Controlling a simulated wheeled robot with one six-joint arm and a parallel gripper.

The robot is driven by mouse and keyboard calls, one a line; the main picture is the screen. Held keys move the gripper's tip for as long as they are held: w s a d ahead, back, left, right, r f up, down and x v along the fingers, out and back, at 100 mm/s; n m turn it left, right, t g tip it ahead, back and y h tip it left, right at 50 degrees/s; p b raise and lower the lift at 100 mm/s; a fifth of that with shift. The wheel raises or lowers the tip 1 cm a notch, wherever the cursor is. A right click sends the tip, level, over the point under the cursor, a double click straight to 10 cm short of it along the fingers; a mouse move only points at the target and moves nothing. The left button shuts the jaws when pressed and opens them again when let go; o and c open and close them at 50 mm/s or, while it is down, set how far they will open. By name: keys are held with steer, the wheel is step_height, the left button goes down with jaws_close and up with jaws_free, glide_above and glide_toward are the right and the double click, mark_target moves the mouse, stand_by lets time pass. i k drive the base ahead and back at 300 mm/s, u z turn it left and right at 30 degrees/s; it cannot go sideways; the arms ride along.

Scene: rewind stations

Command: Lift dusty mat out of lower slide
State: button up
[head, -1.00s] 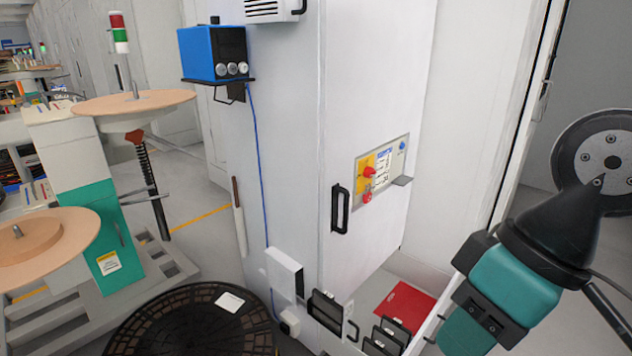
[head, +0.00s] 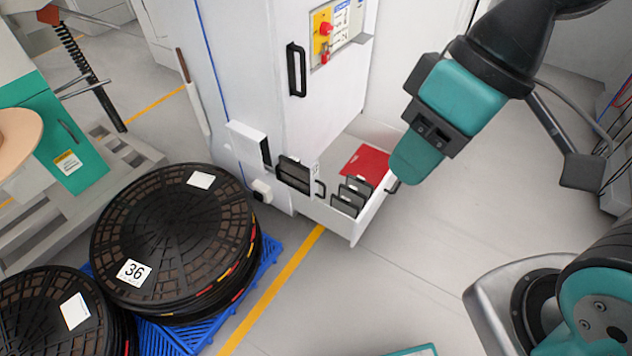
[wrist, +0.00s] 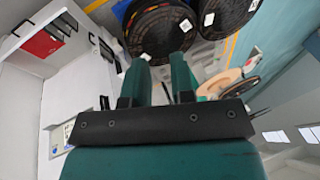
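The lower slide (head: 372,212) is a white drawer pulled out at the foot of the white cabinet. A flat red sheet (head: 365,162), which looks like the mat, lies at its back. Dust cannot be made out at this size. The sheet also shows at upper left in the wrist view (wrist: 42,43). My gripper (head: 405,178) is in the air, right of the sheet in the head view, and appears apart from the drawer. In the wrist view its two teal fingers (wrist: 160,58) stand apart with nothing seen between them.
Several dark holders (head: 350,193) stand in the drawer's front part. The cabinet door handle (head: 297,70) is above. Stacked black reels (head: 170,235) sit on a blue pallet (head: 190,338) at left. The grey floor (head: 400,270) right of the drawer is clear.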

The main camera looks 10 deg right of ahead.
mark_target(291, 165)
steer(key=z, duration=0.05)
steer(key=k, duration=0.6)
steer(key=u, duration=1)
steer(key=i, duration=1.55)
steer(key=z, duration=0.7)
